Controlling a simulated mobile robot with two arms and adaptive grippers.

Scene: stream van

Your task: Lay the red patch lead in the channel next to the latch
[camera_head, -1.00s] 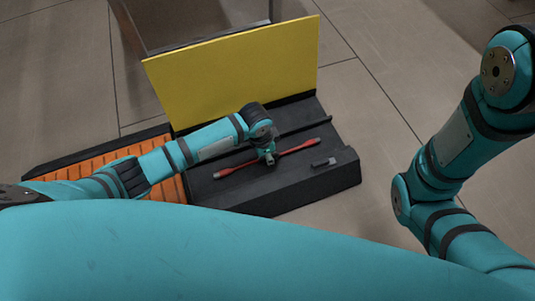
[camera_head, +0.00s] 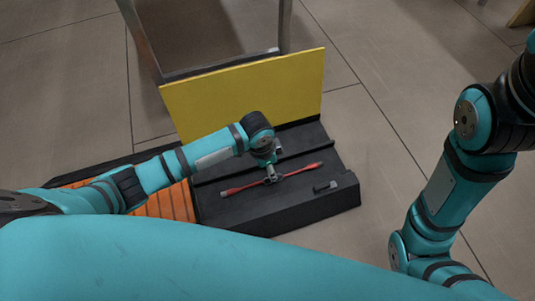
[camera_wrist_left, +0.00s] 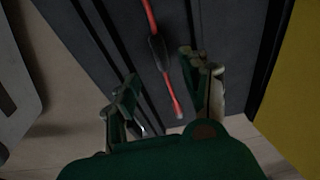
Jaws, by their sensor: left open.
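The red patch lead (camera_head: 240,188) lies across the black tray, with a dark sleeve at its middle. It also shows in the left wrist view (camera_wrist_left: 148,12), running between my fingers. My left gripper (camera_head: 271,177) is over the lead's middle; in the wrist view its two fingers (camera_wrist_left: 160,76) are apart, one on each side of the lead. I cannot tell whether they touch it. A small dark block, possibly the latch (camera_head: 326,187), sits on the tray right of the lead. A long groove, possibly the channel (camera_head: 310,152), runs behind the lead. My right gripper is out of view.
A yellow panel (camera_head: 245,95) stands upright along the back of the black tray (camera_head: 290,215). An orange slatted section (camera_head: 165,204) lies at the left under my left arm. A metal-framed stand (camera_head: 215,70) is behind the panel. Floor right of the tray is clear.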

